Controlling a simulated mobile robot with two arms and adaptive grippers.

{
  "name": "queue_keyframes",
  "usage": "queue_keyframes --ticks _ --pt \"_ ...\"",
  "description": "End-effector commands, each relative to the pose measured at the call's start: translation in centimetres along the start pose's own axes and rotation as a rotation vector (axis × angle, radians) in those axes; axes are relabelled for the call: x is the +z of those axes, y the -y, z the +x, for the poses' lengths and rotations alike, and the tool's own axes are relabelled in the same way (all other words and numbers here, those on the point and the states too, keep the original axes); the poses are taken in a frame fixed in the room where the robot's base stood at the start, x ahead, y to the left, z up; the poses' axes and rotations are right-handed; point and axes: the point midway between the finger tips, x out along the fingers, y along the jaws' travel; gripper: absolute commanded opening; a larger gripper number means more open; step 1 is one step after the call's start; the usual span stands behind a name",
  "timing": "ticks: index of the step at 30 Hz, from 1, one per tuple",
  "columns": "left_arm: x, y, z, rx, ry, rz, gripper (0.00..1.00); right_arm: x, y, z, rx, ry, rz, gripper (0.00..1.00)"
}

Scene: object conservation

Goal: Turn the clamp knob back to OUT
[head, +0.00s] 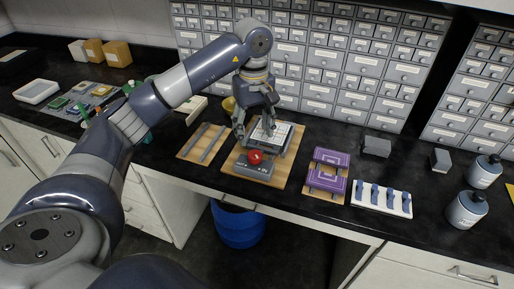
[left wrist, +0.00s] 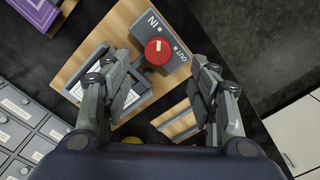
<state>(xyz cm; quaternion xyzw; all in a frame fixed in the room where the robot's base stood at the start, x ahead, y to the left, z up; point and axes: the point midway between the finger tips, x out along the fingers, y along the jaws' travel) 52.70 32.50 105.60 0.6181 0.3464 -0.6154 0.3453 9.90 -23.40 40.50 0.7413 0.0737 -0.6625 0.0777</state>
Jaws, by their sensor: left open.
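The red round clamp knob (head: 255,157) sits on a grey block (head: 262,171) at the front of a wooden board (head: 236,160). In the left wrist view the knob (left wrist: 158,50) stands between the labels IN and OUT on the block (left wrist: 178,62). A pale mark shows on its top; I cannot tell which label it points to. My left gripper (head: 256,130) is above the board, behind the knob in the head view. It is open and empty, also in the left wrist view (left wrist: 165,85), with the knob beyond the fingertips. My right gripper is not in view.
A grey-framed white plate (head: 284,134) lies on the board behind the knob, under my left gripper. Purple panels (head: 325,182) and a white rack with blue pieces (head: 382,212) stand to the right. A wooden frame with rods (head: 202,142) is left. Drawer cabinets (head: 330,62) line the back.

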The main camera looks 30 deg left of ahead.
Motion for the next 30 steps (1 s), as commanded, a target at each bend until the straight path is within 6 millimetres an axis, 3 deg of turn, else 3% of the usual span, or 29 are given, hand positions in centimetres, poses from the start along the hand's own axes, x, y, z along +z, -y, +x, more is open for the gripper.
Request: queue_keyframes --ticks 3,7,12,18,25,30 --pt "0.1 0.1 2.4 -0.006 0.004 0.001 0.54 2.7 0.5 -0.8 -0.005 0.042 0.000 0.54" --pt "0.1 0.1 4.8 -0.004 0.005 0.000 0.54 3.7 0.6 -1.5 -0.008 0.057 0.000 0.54" --pt "0.1 0.0 7.2 -0.001 0.003 0.000 0.54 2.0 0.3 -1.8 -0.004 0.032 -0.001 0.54" --pt "0.1 -0.1 8.4 0.001 0.002 0.000 0.54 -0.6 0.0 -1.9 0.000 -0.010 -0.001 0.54" --pt "0.1 -0.1 8.5 0.002 0.002 0.000 0.54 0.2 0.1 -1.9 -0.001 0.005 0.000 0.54" --pt "0.1 -0.1 8.5 0.002 0.002 0.000 0.18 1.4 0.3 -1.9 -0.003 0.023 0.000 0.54"
